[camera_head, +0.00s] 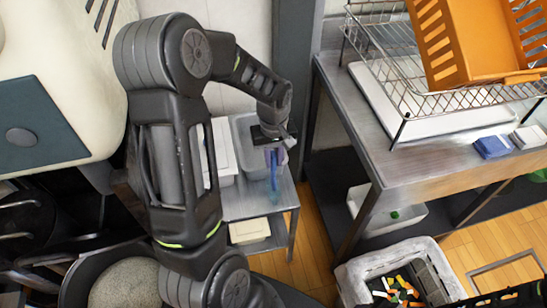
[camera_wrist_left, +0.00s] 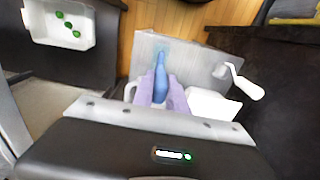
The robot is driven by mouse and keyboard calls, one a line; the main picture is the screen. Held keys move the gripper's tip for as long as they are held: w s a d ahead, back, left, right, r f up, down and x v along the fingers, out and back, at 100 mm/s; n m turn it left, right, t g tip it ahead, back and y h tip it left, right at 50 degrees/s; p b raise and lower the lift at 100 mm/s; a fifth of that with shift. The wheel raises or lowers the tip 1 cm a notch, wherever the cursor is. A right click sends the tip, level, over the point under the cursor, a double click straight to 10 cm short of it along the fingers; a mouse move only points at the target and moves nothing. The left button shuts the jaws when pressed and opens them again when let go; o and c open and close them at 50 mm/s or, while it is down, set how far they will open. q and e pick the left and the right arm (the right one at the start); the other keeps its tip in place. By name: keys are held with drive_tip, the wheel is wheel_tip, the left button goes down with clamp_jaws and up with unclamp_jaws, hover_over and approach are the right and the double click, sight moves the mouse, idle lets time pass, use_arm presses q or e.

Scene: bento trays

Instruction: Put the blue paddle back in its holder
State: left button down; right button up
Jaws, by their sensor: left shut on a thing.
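My left gripper (camera_head: 276,157) is over the front right part of a small metal side table (camera_head: 245,205). In the left wrist view its two pale purple fingers (camera_wrist_left: 159,92) are shut around the blue paddle (camera_wrist_left: 160,75). The paddle (camera_head: 273,181) points down from the fingers in the head view. In the left wrist view its far end lies over a light blue patch on the metal surface; I cannot tell whether it touches. I cannot make out the paddle's holder for certain. My right gripper is not in view.
A grey bin (camera_head: 243,130) and a white container stand on the side table behind the gripper. A steel table (camera_head: 400,165) with a wire dish rack (camera_head: 410,105) stands to the right. A white handled object (camera_wrist_left: 246,84) is right of the paddle in the wrist view.

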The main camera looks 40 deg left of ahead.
sight(273, 170)
use_arm(q)
drive_tip(key=shift+f+b, duration=2.25)
drive_tip(key=shift+f, duration=0.65)
drive_tip(key=c, duration=1.3)
unclamp_jaws()
drive_tip(key=shift+o, duration=0.6)
